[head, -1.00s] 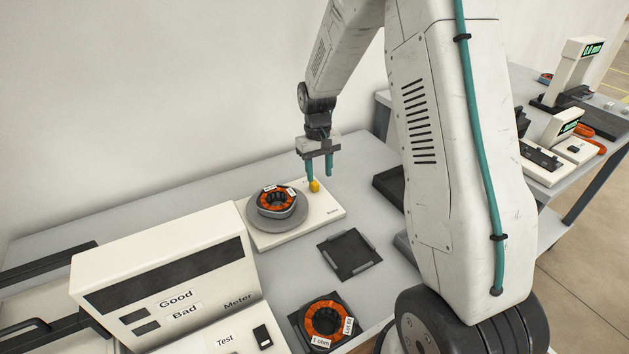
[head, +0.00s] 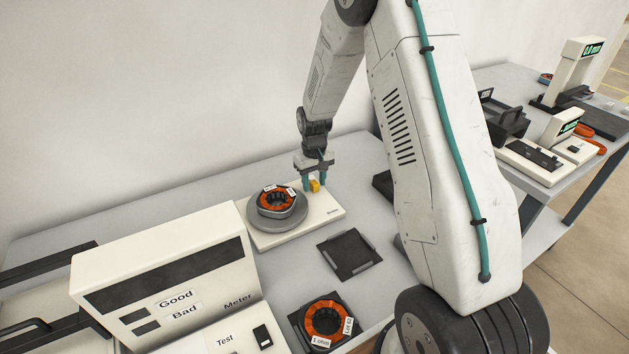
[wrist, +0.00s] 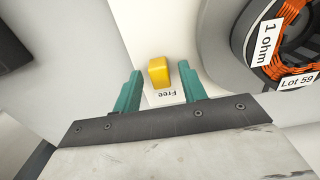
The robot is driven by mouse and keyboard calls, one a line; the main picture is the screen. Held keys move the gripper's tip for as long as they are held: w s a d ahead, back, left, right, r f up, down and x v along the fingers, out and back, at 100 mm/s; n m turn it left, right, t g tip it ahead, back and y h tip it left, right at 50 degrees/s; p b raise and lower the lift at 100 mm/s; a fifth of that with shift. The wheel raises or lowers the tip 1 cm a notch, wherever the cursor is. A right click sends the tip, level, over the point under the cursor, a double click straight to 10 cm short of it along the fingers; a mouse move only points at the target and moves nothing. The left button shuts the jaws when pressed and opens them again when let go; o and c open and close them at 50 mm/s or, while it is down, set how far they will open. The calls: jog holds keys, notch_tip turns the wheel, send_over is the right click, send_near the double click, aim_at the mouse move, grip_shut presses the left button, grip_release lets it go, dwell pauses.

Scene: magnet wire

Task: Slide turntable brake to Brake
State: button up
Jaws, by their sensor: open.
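The turntable brake slider is a yellow knob (head: 314,185) on the white turntable base (head: 322,212). In the wrist view the yellow knob (wrist: 159,72) stands beside the label "Free" (wrist: 166,94). My gripper (head: 314,182) is open just above the base. Its teal fingertips stand on either side of the knob in the head view; in the wrist view (wrist: 159,76) gaps show between each finger and the knob. The round grey turntable (head: 268,222) carries an orange wire coil (head: 262,203), whose labels in the wrist view read "1 ohm" and "Lot 59".
A dark square tray (head: 349,254) lies in front of the turntable base. A second coil (head: 327,319) sits on a dark pad near the bottom. The white meter (head: 165,262) with "Good" and "Bad" labels stands at left. The wall is behind.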

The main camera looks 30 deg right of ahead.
aim_at(325, 203)
grip_shut()
jog(key=shift+s, duration=3.25)
grip_release()
notch_tip(325, 203, up, 8)
jog(key=shift+f, duration=0.1)
